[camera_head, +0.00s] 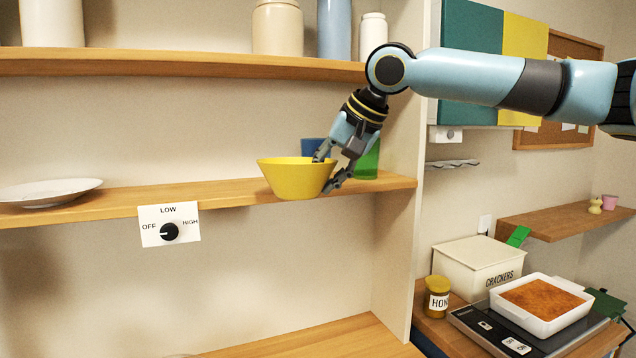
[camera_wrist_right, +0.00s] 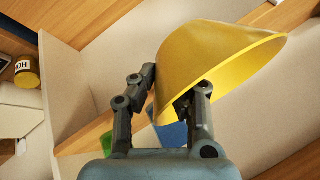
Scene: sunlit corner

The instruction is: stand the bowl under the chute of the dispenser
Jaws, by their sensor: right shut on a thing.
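The yellow bowl (camera_head: 290,182) is upright at the middle shelf, near its front edge. I cannot tell whether its base touches the board. My right gripper (camera_head: 326,172) reaches down from the upper right and is shut on the right side of the bowl's rim. In the right wrist view my gripper (camera_wrist_right: 172,92) has one finger on each side of the wall of the bowl (camera_wrist_right: 205,55). My left gripper is not in view. I see no dispenser or chute in either view.
The middle shelf (camera_head: 230,193) carries a white plate (camera_head: 50,192) at left. A blue cup (camera_head: 313,147) and a green thing (camera_head: 368,162) stand close behind my gripper. A dial panel (camera_head: 169,225) is below the shelf edge. An upright side panel (camera_head: 401,160) stands just right.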

